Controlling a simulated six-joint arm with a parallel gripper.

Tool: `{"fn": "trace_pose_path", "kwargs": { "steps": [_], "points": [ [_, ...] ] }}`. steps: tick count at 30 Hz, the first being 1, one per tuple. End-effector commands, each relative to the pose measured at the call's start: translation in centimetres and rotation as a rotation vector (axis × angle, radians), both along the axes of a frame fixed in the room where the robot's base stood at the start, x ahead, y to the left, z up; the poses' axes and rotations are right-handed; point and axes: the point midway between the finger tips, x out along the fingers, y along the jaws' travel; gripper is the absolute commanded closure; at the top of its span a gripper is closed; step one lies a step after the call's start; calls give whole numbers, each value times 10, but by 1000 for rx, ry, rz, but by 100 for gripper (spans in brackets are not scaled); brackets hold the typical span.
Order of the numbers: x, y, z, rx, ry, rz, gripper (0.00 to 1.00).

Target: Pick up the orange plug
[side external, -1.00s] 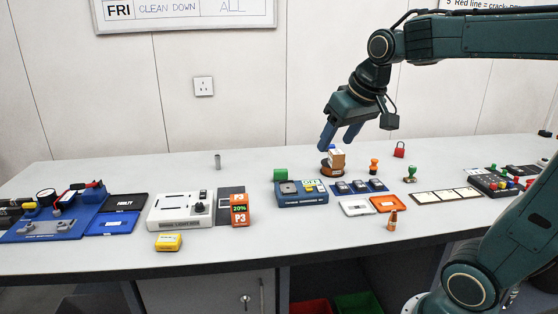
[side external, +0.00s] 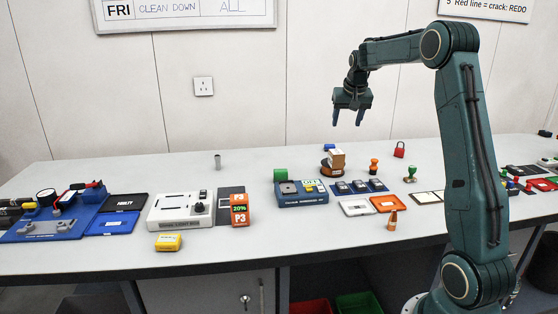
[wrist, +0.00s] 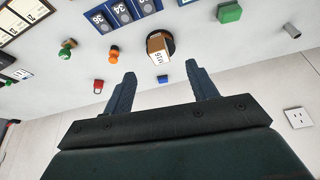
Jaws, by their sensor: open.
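An orange, knob-like piece (side external: 374,165) stands upright on the table, right of the small cardboard box. It also shows in the wrist view (wrist: 113,54), left of the box. A tapered orange piece (side external: 392,221) stands nearer the front edge; I cannot tell from its shape whether it is a plug. My gripper (side external: 348,122) is open and empty, pointing down, high above the back of the table. In the wrist view its two fingers (wrist: 160,72) are spread apart, with the knob-like orange piece outside them to the left.
The cardboard box (side external: 337,158) sits on a round brown base, with a small blue piece (side external: 329,147) behind it. A red padlock (side external: 399,150) and a green stamp-like piece (side external: 410,174) stand nearby. Trays and a blue unit (side external: 302,194) lie in front. The air around my gripper is clear.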

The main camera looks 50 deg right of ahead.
Motion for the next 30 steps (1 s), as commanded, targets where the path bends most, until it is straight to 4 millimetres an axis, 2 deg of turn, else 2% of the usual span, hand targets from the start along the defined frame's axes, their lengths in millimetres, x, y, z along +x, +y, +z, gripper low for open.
{"fn": "trace_pose_path", "kwargs": {
  "steps": [1,9,15,21,30],
  "points": [
    [-2,-21,-11,4,5,-34,42],
    [-24,-112,-60,14,12,-188,42],
    [-46,-161,-93,18,16,-276,42],
    [-57,-180,-106,18,16,-312,42],
    [-57,-183,-111,19,17,-315,42]
  ]
}}
